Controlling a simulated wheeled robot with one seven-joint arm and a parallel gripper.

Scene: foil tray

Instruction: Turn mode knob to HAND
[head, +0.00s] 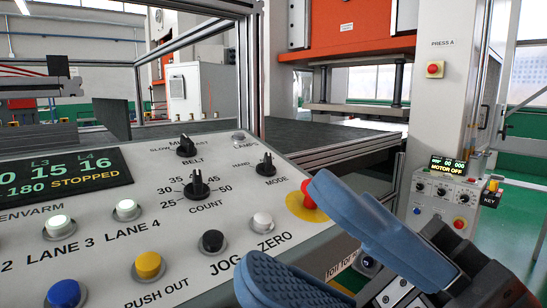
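The mode knob (265,165) is a black pointer knob near the right side of the sloped control panel (110,215), above the word MODE. Its raised grip looks roughly upright, towards the top of the panel. The label HAND (241,164) is printed to its left. My gripper (284,232) has two blue fingers set wide apart with nothing between them. It is at the lower right, in front of the panel's right edge and below and right of the knob. The upper finger partly covers the red stop button (307,195); contact cannot be told.
The belt knob (186,147) and count knob (198,186) sit left of the mode knob. A white ZERO button (262,221) and black JOG button (212,241) lie below. A display (65,182) reads STOPPED. A second control box (446,200) stands at the right.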

